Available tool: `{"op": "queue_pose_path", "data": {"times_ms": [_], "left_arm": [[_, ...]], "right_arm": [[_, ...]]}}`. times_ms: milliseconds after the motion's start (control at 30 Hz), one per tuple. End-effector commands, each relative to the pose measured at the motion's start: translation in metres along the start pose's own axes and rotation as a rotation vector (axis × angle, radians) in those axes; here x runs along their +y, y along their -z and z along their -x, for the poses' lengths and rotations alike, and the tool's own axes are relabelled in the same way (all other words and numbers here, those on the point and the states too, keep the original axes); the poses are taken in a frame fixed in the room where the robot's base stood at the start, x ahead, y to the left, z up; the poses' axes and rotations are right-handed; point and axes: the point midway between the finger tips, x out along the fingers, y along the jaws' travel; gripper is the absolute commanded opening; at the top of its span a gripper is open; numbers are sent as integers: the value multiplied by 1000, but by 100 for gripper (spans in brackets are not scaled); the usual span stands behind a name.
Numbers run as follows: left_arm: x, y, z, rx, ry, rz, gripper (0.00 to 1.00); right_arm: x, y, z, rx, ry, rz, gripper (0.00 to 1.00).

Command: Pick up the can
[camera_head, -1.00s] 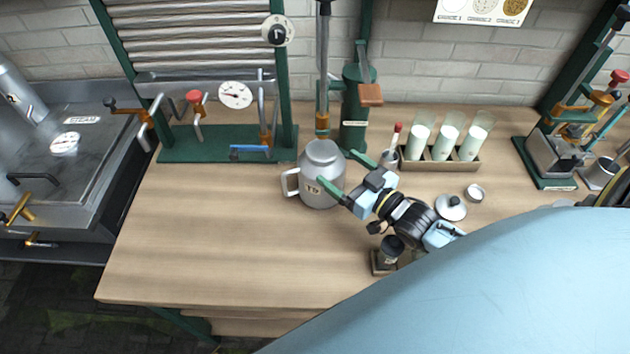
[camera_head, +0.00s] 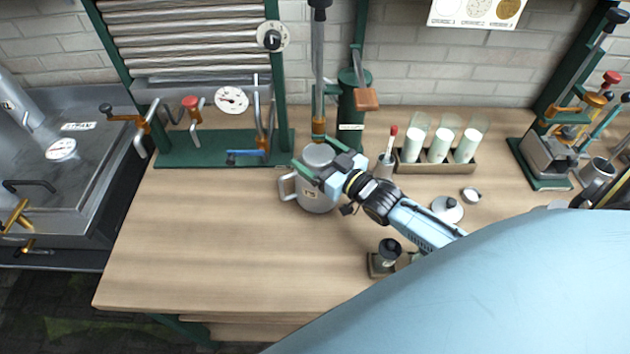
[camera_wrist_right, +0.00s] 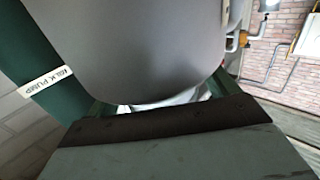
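The can (camera_head: 318,197) is a grey, rounded vessel with a side handle and a small label, upright on the wooden table. My right gripper (camera_head: 321,158) is at its upper part, fingers spread with one on each side of the can's top. In the right wrist view the can's grey body (camera_wrist_right: 145,50) fills the space ahead, with green fingers at its lower left and right. Whether the fingers touch it is not clear. My gripper hides part of the can's top and right side. My left gripper is not in view.
A green pump stand (camera_head: 352,115) stands just behind the can. A rack of white-filled glasses (camera_head: 437,168), a lid (camera_head: 447,209) and a small dark-topped item (camera_head: 389,249) are to the right. The table's front left (camera_head: 200,250) is clear.

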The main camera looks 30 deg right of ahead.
Motion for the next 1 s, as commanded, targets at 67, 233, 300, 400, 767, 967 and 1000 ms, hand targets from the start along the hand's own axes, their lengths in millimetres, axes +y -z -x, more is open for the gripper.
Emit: {"op": "queue_pose_path", "data": {"times_ms": [67,233,300,400,767,967,1000], "left_arm": [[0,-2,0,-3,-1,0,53],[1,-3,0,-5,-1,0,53],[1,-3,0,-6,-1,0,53],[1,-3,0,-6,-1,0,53],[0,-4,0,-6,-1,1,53],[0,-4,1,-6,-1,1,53],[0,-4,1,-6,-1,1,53]], "right_arm": [[0,0,0,0,0,0,76],[0,0,0,0,0,0,54],[0,0,0,0,0,0,45],[0,0,0,-1,0,0,32],[0,1,0,2,1,1,11],[0,7,0,3,1,1,11],[0,9,0,2,1,1,11]]}}
